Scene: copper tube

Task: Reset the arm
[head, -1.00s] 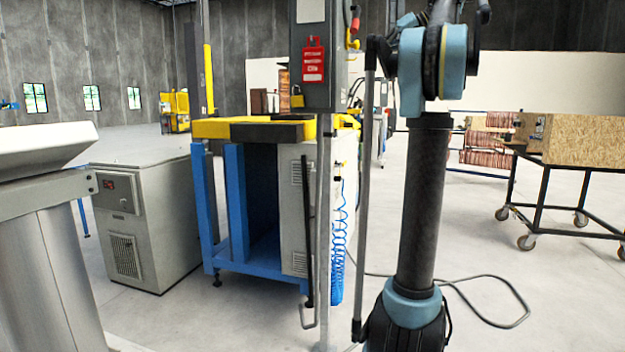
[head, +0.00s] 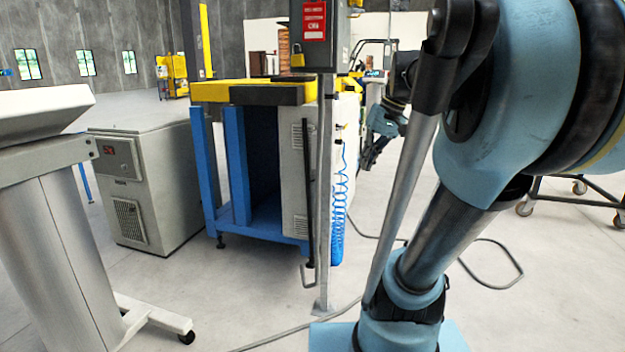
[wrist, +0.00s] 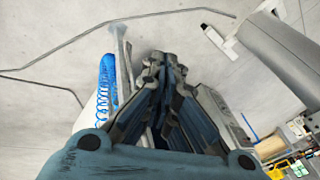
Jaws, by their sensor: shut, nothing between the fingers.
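My arm, blue and dark grey, fills the right side of the head view, with its upper links bent close to the camera. My gripper (head: 369,162) shows small beyond the arm, hanging down near the right side of the blue-framed machine. In the wrist view my gripper (wrist: 163,62) is shut, its dark fingers together with nothing between them. Pale floor lies beneath it.
The blue-framed machine (head: 233,165) with a blue coiled hose (head: 338,215) stands left of my arm. A grey cabinet (head: 150,190) and a white stand (head: 55,250) are further left. A cable (head: 500,275) crosses the open floor (head: 240,300).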

